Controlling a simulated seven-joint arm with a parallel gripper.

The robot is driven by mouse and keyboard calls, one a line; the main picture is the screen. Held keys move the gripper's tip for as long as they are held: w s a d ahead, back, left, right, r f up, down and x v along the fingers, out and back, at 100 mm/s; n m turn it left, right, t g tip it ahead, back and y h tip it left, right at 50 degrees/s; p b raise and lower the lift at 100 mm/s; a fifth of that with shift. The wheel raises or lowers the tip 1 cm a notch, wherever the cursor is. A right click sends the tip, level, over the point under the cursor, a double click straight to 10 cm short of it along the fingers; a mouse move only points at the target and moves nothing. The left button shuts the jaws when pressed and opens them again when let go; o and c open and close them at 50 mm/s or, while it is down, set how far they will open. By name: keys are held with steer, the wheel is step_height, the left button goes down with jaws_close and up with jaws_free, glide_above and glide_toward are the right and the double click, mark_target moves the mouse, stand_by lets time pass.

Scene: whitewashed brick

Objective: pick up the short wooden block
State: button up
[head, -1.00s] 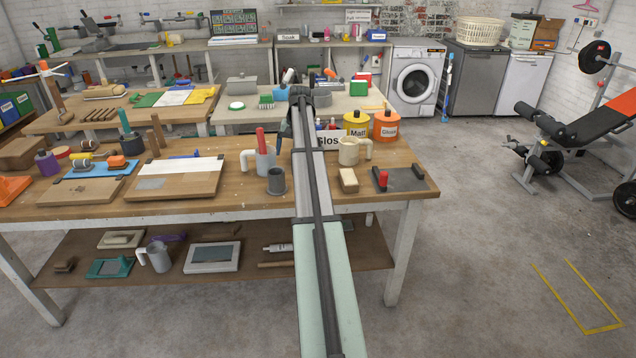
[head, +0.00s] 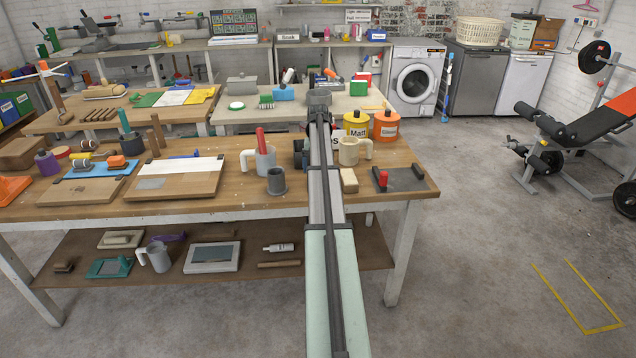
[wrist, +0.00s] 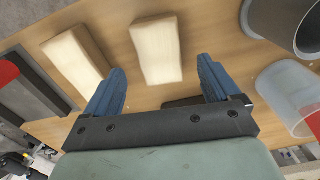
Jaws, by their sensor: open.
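Two pale wooden blocks lie on the workbench in the wrist view. One block (wrist: 157,45) is at the upper middle, ahead of the space between my fingers. The other block (wrist: 75,62) is to its left, outside my left-hand finger; it also shows in the head view (head: 348,181), right of my arm. I cannot tell for sure which is shorter. My gripper (wrist: 160,70) is open, blue fingers apart, with nothing held. In the head view my arm hides the middle block and most of the gripper.
A grey cup (wrist: 285,22) and a clear cup (wrist: 290,95) stand right of the blocks in the wrist view. A dark tray with a red piece (head: 405,180) lies at the bench's right end. A beige mug (head: 349,152) and paint tins (head: 386,126) stand behind the blocks.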

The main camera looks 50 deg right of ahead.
steer(key=shift+s+a+f, duration=0.1)
steer(key=shift+f, duration=2.6)
steer(key=shift+c, duration=0.4)
steer(key=c, duration=1)
steer(key=shift+c, duration=0.2)
steer(key=shift+r, duration=0.15)
